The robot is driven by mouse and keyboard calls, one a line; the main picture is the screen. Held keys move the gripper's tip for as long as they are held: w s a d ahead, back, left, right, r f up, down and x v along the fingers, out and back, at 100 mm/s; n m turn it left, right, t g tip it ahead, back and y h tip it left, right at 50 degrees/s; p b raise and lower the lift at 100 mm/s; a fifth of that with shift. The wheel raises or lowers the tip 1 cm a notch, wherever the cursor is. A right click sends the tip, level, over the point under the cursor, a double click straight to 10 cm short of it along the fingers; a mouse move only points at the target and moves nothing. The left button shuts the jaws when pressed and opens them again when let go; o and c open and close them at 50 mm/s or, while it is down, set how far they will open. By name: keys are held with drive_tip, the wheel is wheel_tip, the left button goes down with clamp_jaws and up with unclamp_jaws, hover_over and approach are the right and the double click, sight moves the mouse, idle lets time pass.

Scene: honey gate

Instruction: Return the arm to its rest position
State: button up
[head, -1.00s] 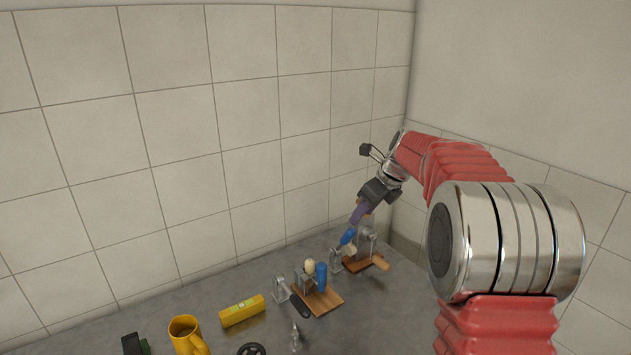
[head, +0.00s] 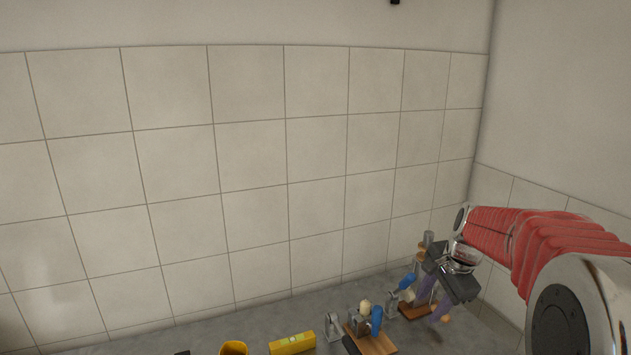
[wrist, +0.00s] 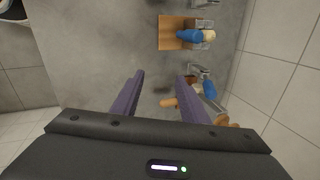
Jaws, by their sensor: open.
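My arm reaches in from the right side of the head view, its red sleeves bent over the bench. My gripper (head: 440,314) hangs at the arm's far end, beside the right-hand wooden board (head: 417,311) with its metal clamp and blue handle (head: 407,281). In the wrist view, the two purple fingers of my gripper (wrist: 160,84) stand well apart, with only grey bench between them. The gripper is open and empty. Part of the right-hand clamp is hidden behind the gripper in the head view.
A second wooden board (head: 379,345) with a blue-handled clamp stands on the grey bench (head: 250,322), left of the gripper. A yellow block (head: 292,343) and a yellow mug (head: 233,348) sit farther left. Tiled walls close off the back and right.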

drive_tip(key=s+a+r+n, duration=0.1)
drive_tip(key=s+a+n, duration=0.2)
drive_tip(key=s, duration=0.6)
drive_tip(key=s+a+r+n+t+h, duration=0.1)
drive_tip(key=s+a+r+n, duration=0.1)
drive_tip(key=s+a+n, duration=0.2)
drive_tip(key=s+a+r+n+t, duration=0.1)
drive_tip(key=s+a+n, duration=0.3)
drive_tip(key=s, duration=1.2)
drive_tip(key=shift+r+n, duration=0.35)
drive_tip(key=shift+n, duration=1.65)
